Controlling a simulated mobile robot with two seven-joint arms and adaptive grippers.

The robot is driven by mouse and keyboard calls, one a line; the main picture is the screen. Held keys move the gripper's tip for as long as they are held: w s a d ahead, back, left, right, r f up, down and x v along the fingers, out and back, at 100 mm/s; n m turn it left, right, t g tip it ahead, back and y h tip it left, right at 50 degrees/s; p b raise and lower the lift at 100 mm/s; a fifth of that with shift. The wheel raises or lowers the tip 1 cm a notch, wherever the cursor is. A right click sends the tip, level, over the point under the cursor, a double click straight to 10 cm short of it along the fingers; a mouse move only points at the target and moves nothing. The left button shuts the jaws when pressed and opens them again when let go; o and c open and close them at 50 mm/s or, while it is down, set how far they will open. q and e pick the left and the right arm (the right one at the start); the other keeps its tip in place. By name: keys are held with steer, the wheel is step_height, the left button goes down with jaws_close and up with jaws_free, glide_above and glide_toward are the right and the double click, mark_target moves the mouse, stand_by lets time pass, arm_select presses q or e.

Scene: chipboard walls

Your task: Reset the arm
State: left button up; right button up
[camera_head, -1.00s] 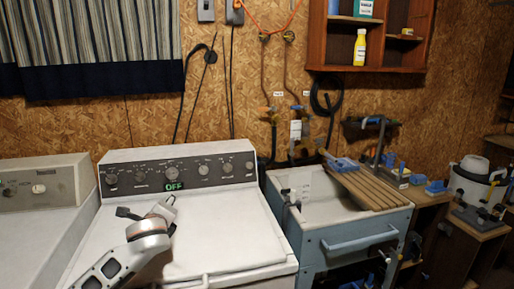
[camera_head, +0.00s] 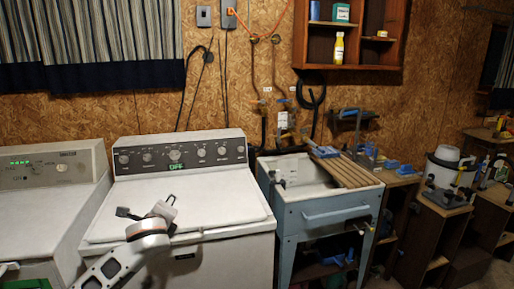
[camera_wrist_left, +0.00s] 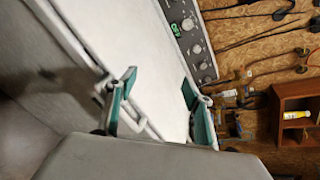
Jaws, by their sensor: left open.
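My left gripper (camera_head: 146,211) is at the end of my left arm, over the front of the white washing machine (camera_head: 225,205) in the head view. In the left wrist view its two teal-padded fingers (camera_wrist_left: 160,110) stand wide apart with nothing between them. The white machine top shows behind the fingers. I cannot tell whether a finger touches the machine. My right gripper is not in view.
A second white machine (camera_head: 40,205) stands at the left. A blue-grey sink (camera_head: 325,212) with a wooden slatted board (camera_head: 345,172) stands to the right. A wooden wall cabinet (camera_head: 385,52) hangs above. Dark floor (camera_head: 497,276) shows at the lower right.

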arm_select(q)
steer(key=s+d+f+n+g+h, duration=0.15)
steer(key=s+d+f+n, duration=0.25)
steer(key=s+f, duration=0.6)
steer(key=s+d+f+n+g+h, duration=0.1)
steer(key=s+d+f+n+h, duration=0.3)
steer(key=f, duration=0.9)
steer(key=s+f+n, duration=0.5)
steer(key=s+f, duration=0.1)
steer(key=s, duration=0.7)
steer(key=s+a+f+n, duration=0.1)
steer(key=s+f+n, duration=0.5)
steer(key=s, duration=0.8)
steer(key=shift+s+a+f+g, duration=0.2)
steer(key=shift+f+g, duration=0.15)
steer(key=shift+f, duration=0.4)
